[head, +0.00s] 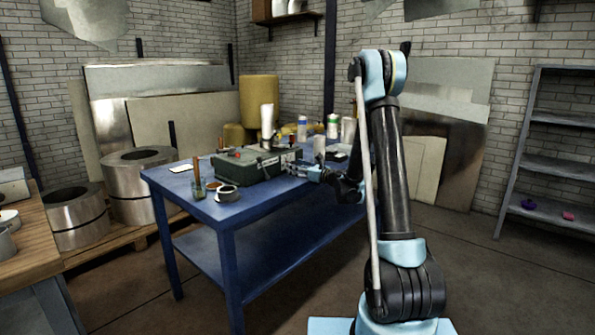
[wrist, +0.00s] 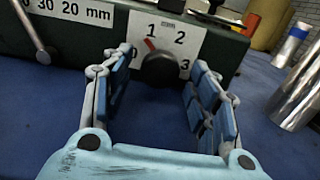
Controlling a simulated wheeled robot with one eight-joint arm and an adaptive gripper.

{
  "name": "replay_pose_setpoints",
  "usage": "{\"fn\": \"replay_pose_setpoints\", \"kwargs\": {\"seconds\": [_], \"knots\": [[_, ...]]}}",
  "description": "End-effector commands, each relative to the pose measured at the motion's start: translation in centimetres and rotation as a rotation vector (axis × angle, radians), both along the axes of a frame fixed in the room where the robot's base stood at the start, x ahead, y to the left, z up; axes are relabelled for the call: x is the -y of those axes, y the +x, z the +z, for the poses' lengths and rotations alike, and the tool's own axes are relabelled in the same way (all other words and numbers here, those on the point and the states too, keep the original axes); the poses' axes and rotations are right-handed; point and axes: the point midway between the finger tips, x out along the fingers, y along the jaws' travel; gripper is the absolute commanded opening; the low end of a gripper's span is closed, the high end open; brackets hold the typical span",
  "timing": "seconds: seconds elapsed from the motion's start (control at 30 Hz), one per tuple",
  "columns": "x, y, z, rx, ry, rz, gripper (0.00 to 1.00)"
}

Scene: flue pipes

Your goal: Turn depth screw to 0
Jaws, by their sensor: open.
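The depth screw is a black round knob (wrist: 160,69) on the front of a dark green machine (wrist: 222,48), in the wrist view. Its red pointer (wrist: 150,43) points up and slightly left, close to the 1 on the white dial plate (wrist: 178,40) marked 0 to 3. My gripper (wrist: 160,62) is open, with one blue-padded finger on each side of the knob. The left finger partly covers the 0. I cannot tell whether the fingers touch the knob. In the head view my gripper (head: 301,170) is at the right end of the machine (head: 247,168).
A scale plate (wrist: 72,9) and a metal lever (wrist: 32,28) are left of the knob. A shiny cylinder (wrist: 299,92) stands at right.

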Motion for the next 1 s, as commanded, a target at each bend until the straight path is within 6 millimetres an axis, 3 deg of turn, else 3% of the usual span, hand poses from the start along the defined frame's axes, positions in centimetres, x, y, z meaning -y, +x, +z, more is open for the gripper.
{"fn": "replay_pose_setpoints", "kwargs": {"seconds": [0.2,0.27,0.4,0.67,1.0], "knots": [[-0.02,0.03,0.00,0.000,0.000,0.000,0.54],[-0.01,0.02,0.00,0.000,0.000,0.000,0.43],[0.00,0.02,0.00,0.000,0.000,0.000,0.11],[0.05,0.08,0.00,0.020,-0.015,-0.001,0.10],[0.12,0.16,0.02,0.229,-0.178,-0.002,0.10]]}}
